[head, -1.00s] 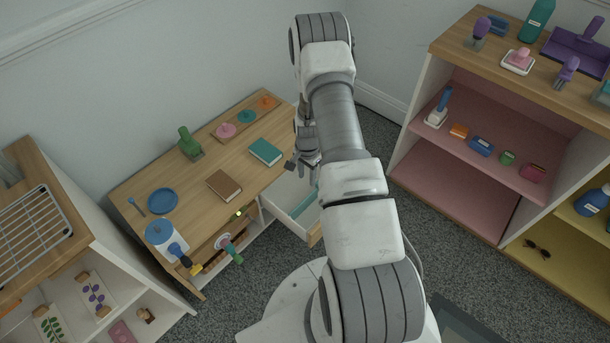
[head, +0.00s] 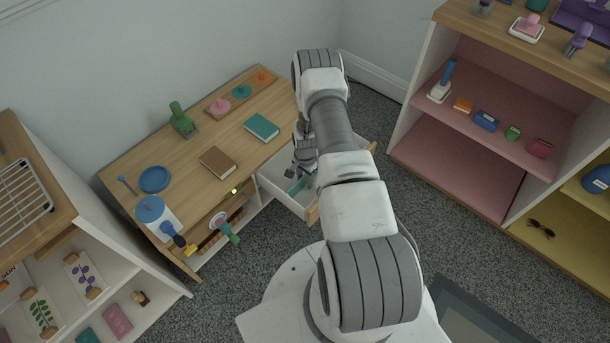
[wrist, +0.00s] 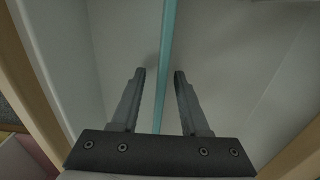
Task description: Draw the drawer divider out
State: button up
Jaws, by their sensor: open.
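The drawer divider (wrist: 168,45) is a thin teal strip standing inside the open white drawer (head: 277,183). In the head view the teal divider (head: 297,187) shows only in part beside my arm. In the wrist view my gripper (wrist: 160,75) is open, with one finger on each side of the divider and a gap on both sides. The fingers point down into the drawer. I cannot tell how far the fingertips are above the drawer floor (wrist: 235,60). My gripper and forearm hide part of the drawer in the head view.
The desk top holds a brown book (head: 218,162), a teal book (head: 262,127), a green stamp (head: 182,120) and a blue plate (head: 155,179). A tool with a green handle (head: 226,228) hangs at the desk front. A pink-lined shelf (head: 470,170) stands at the right.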

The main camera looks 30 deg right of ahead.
jog(key=shift+f, duration=0.25)
grip_shut()
jog(key=shift+r+p, duration=0.35)
jog(key=shift+r, duration=0.4)
dwell(2.3)
jog(key=shift+r+p, duration=2.75)
jog(key=shift+r, duration=1.65)
